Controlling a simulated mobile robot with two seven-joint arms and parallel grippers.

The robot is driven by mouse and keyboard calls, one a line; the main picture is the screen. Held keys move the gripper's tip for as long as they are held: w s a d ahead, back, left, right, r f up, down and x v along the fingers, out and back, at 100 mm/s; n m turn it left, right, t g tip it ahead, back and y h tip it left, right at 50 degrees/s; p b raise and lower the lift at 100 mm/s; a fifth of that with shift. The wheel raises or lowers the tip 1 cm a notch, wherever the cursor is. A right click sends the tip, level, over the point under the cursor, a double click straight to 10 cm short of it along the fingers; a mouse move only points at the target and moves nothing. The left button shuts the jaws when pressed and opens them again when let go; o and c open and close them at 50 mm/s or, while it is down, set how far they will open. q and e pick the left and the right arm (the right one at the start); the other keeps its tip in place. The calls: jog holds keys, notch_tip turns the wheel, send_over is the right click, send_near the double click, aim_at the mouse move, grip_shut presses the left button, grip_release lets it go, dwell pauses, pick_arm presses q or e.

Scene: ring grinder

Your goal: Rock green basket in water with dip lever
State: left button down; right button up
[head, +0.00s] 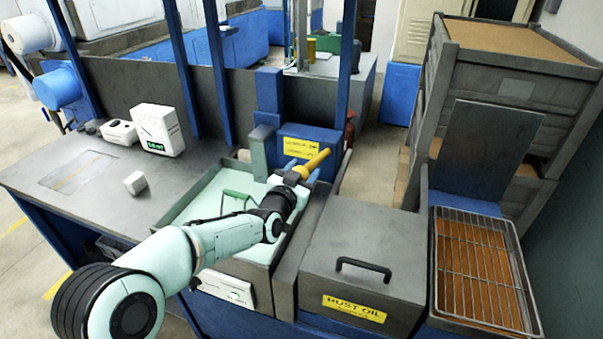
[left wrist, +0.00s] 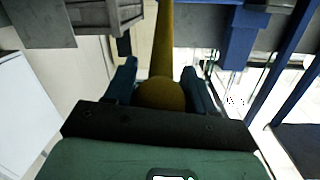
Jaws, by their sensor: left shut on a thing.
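The yellow dip lever (head: 316,161) sticks out from the blue housing behind the water tank. My left gripper (head: 301,170) is shut on the lever, with a blue finger on each side. In the left wrist view, the lever (left wrist: 161,90) shows its rounded end between the fingers of my left gripper (left wrist: 160,82). The green basket (head: 238,194) shows only as a green handle and thin wire in the tank; my left arm hides much of it. The water tank (head: 196,209) holds pale green water. My right gripper is out of view.
A grey lidded box (head: 365,252) labelled RUST OIL stands right of the tank. Beyond it is a wire rack (head: 482,270) over a brown tray. Blue posts rise behind the tank.

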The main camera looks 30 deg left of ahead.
pick_arm(q)
jog(key=shift+g, duration=0.3)
jog(key=w+r+p, duration=0.1)
jog(key=r, duration=0.1)
jog(key=w+r+p, duration=0.1)
jog(key=r, duration=0.2)
jog(key=w+a+r+p, duration=0.1)
jog(key=w+r+p, duration=0.1)
jog(key=r, duration=0.1)
jog(key=shift+w+r, duration=0.25)
jog(key=shift+w, duration=0.05)
jog(key=shift+f, duration=0.1)
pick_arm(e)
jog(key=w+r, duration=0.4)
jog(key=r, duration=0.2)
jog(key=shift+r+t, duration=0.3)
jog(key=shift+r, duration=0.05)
pick_arm(q)
jog(key=shift+f, duration=0.1)
jog(key=c, duration=0.5)
grip_release()
jog(key=shift+a, duration=0.1)
jog(key=shift+s, duration=0.15)
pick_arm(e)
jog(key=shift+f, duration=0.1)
